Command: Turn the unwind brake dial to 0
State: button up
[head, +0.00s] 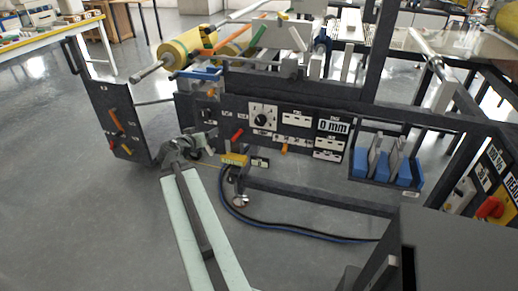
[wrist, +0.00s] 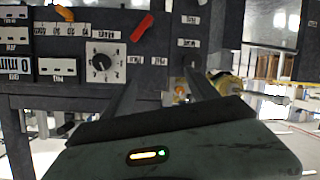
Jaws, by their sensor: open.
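A round black dial (head: 262,117) sits on a white square plate on the dark front panel in the head view. It also shows in the wrist view (wrist: 103,62), left of my fingers, with a white pointer mark and a printed scale too small to read. A smaller dark knob (head: 208,119) sits at the panel's left end. Which of them is the unwind brake dial cannot be read from the labels. My gripper (head: 203,146) is open and empty, low in front of the panel's left end. In the wrist view its two fingers (wrist: 163,78) point toward the panel, touching no dial.
A red lever (head: 237,135) and an orange lever (head: 284,148) stick out of the panel. A yellow block (head: 234,159) lies below it. A dark side plate (head: 118,125) with coloured levers stands at left. Hoses (head: 290,231) run across the floor at right. The floor at left is clear.

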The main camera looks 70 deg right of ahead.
aim_at(260, 122)
jog(key=s+d+f+m+h+b, duration=0.1)
jog(key=s+d+f+h+b, duration=0.1)
jog(key=s+d+b, duration=0.35)
jog(key=s+d+f+h+b, duration=0.2)
jog(key=s+d+b, duration=0.1)
jog(key=s+d, duration=0.55)
jog(key=d, duration=0.4)
jog(key=s+d, duration=0.1)
jog(key=d, duration=0.1)
jog(key=shift+s+d+r, duration=0.1)
jog(key=shift+d, duration=0.25)
jog(key=shift+a, duration=0.1)
jog(key=c, duration=1.4)
